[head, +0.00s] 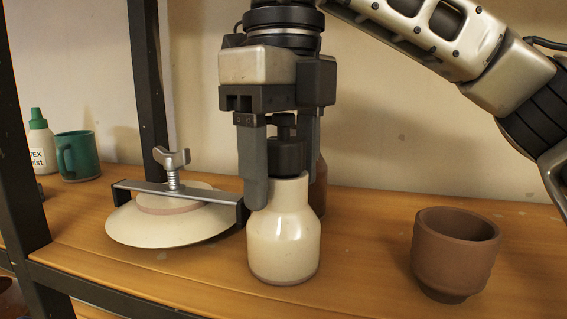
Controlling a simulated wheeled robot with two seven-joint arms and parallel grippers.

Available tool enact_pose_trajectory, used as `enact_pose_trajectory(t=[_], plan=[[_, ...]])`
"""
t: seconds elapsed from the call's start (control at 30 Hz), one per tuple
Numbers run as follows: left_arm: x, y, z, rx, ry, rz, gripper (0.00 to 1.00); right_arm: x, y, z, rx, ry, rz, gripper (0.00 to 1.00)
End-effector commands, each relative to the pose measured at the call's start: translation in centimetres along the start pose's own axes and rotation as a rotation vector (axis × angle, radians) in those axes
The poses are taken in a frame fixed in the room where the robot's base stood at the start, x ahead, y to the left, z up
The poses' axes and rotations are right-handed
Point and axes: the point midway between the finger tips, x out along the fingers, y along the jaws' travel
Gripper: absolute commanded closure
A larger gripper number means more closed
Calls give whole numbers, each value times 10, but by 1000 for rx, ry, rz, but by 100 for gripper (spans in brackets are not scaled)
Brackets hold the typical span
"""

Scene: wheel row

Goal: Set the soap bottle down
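The soap bottle (284,240) is cream white with a black pump top and stands upright at the middle of the wooden shelf board. Its base looks to be at the board, though I cannot tell for sure whether it touches. My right gripper (282,165) points straight down from above, with one finger on each side of the black top, shut on it. The left finger covers part of the bottle's left shoulder. My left gripper is not in view.
A cream disc with a metal clamp bar and wing screw (165,215) lies close left of the bottle. A brown object (319,190) stands right behind it. A brown clay pot (455,250) stands right; the board (365,255) between is clear. A green mug (78,156), white bottle (41,145) and dark posts (148,75) are left.

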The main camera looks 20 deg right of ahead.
Motion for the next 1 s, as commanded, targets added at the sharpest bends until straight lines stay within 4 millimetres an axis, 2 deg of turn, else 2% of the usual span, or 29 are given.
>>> enact_pose_trajectory(t=[0.37,0.47,0.7,0.87,1.0], plan=[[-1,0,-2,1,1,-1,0,-7,0,0,0,-1,-3,38],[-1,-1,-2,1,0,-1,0,-20,0,0,2,-1,-4,38],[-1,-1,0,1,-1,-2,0,-68,1,0,6,-8,-7,38],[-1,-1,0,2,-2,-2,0,-95,1,0,5,-6,-7,38],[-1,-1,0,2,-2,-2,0,-106,1,1,0,9,-5,38]])
